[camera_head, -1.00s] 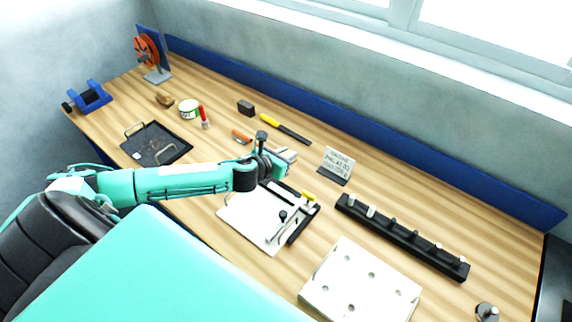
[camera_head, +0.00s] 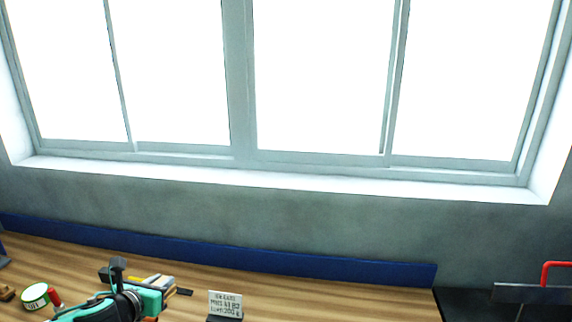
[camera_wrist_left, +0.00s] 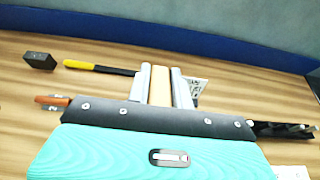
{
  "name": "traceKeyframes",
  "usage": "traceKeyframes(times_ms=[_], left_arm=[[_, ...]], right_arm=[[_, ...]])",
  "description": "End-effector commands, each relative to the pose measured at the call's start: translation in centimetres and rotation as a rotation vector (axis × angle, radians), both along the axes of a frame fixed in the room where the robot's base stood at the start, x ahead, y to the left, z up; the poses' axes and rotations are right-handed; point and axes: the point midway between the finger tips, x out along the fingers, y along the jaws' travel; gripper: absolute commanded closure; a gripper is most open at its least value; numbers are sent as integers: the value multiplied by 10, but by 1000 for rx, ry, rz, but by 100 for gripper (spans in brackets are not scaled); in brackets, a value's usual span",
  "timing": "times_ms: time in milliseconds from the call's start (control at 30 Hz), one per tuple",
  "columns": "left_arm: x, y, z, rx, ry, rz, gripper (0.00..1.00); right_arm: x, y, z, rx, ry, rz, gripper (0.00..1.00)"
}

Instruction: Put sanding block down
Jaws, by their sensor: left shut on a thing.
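My left gripper (camera_head: 163,283) is low in the head view, over the wooden bench. In the left wrist view its two grey fingers (camera_wrist_left: 160,88) are shut on a tan block, the sanding block (camera_wrist_left: 160,86), which shows as a narrow strip between them. The far ends point toward the blue back board. Whether the block's underside touches the bench is hidden. My right gripper is not in view.
The bench (camera_head: 300,293) has a blue back board (camera_head: 300,262). A dark block (camera_wrist_left: 40,61) and a yellow-handled tool (camera_wrist_left: 98,67) lie left of the fingers. A small sign (camera_head: 225,304) stands to the right. A tin (camera_head: 35,296) is at left.

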Motion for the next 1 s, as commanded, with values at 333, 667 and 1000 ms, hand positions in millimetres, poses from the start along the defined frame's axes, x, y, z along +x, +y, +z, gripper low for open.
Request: traceKeyframes(times_ms=[333, 667, 1000], left_arm=[[-58, -94, -48, -3, -6, -54, 100], [-116, -131, -62, -12, -11, 28, 100], [-140, -131, -63, -6, -1, 98, 100]], right_arm=[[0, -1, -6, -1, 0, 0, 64], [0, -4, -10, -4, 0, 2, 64], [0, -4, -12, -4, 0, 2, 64]])
